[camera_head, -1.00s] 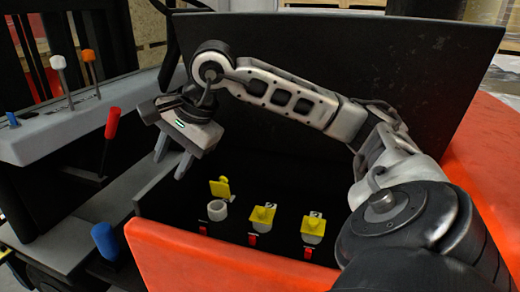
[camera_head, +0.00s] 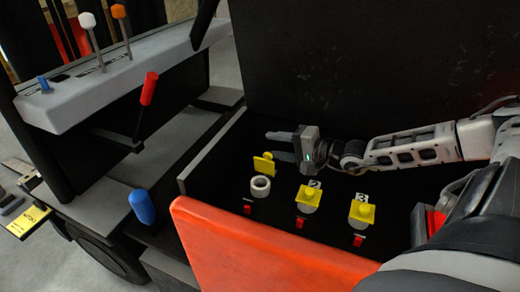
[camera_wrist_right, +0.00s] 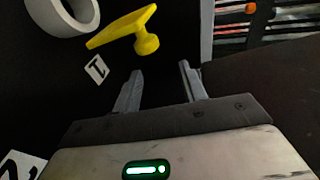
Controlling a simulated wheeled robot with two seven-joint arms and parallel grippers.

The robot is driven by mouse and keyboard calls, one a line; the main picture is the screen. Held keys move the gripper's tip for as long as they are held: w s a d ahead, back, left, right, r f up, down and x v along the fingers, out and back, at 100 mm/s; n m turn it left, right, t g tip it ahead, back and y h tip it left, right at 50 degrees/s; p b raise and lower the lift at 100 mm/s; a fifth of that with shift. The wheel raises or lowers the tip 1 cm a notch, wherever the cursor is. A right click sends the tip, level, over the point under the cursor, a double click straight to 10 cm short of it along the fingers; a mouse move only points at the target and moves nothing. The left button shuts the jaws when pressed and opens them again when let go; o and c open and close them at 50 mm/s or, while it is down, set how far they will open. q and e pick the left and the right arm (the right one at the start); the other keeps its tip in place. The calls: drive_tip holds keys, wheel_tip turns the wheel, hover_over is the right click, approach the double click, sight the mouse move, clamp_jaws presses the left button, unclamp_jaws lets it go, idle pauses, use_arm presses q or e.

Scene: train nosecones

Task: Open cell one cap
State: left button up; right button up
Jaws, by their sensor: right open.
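The yellow cell one cap (camera_head: 264,163) stands raised behind its white round opening (camera_head: 260,186), which is uncovered. In the right wrist view the cap (camera_wrist_right: 118,29) shows with its knob, near the number 1 label and the white ring (camera_wrist_right: 62,14). My right gripper (camera_head: 278,147) is open and empty, low in the dark box just behind the cap, its fingers pointing left. In the wrist view its fingertips (camera_wrist_right: 160,74) are apart from the cap, with nothing between them. My left gripper is not clearly seen anywhere.
Yellow caps two (camera_head: 308,198) and three (camera_head: 362,211) sit down on their cells. Small red tabs lie in front of the cells. The orange-red front panel (camera_head: 265,250), dark back panel (camera_head: 370,70) and blue-handled lever (camera_head: 143,206) bound the area.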

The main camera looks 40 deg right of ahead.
sight(267, 158)
drive_tip(key=s+n+y, duration=0.1)
drive_tip(key=s, duration=0.2)
drive_tip(key=s+n+t+y, duration=0.1)
drive_tip(key=s, duration=0.2)
drive_tip(key=s+n+y+p, duration=0.1)
drive_tip(key=s, duration=0.2)
drive_tip(key=shift+s+d+f+t, duration=0.15)
drive_tip(key=shift+d+f+t, duration=0.15)
drive_tip(key=shift+d+f, duration=0.1)
drive_tip(key=shift+a, duration=0.2)
drive_tip(key=b+x, duration=0.9)
drive_tip(key=x, duration=0.1)
drive_tip(key=shift+f, duration=0.15)
drive_tip(key=shift+w+a+b, duration=0.25)
drive_tip(key=shift+w+b, duration=0.25)
drive_tip(key=shift+w, duration=0.1)
use_arm(q)
drive_tip(key=d+f+t, duration=0.1)
drive_tip(key=d+f+t+h, duration=0.1)
drive_tip(key=d, duration=0.1)
drive_tip(key=shift+w+d+f, duration=0.2)
drive_tip(key=shift+w+f, duration=0.1)
drive_tip(key=shift+w, duration=0.1)
use_arm(e)
drive_tip(key=shift+w+a+r, duration=0.1)
drive_tip(key=shift+w+r, duration=0.05)
drive_tip(key=shift+r, duration=0.2)
